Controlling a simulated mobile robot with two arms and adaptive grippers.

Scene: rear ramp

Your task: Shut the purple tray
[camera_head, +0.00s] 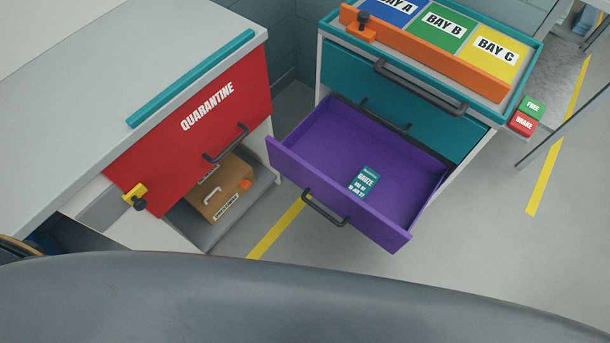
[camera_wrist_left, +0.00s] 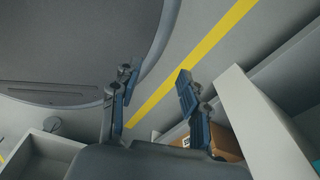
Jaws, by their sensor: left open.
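The purple tray (camera_head: 372,226) is a drawer pulled well out of the teal cabinet (camera_head: 345,68) in the head view. Its dark bar handle (camera_head: 324,209) is on the front panel, facing me. A teal gauze packet (camera_head: 365,181) lies inside on its floor. My left gripper (camera_wrist_left: 154,84) shows in the left wrist view with its two fingers apart and nothing between them. Floor with a yellow line lies behind the fingers. The purple tray does not show in that view. My right gripper is in neither view.
The counter at left has a red quarantine panel (camera_head: 190,128) with a yellow latch (camera_head: 134,196). A brown box (camera_head: 216,187) sits on the shelf below. An orange bar (camera_head: 425,55) crosses the cabinet top. Open floor (camera_head: 480,240) lies right of the tray.

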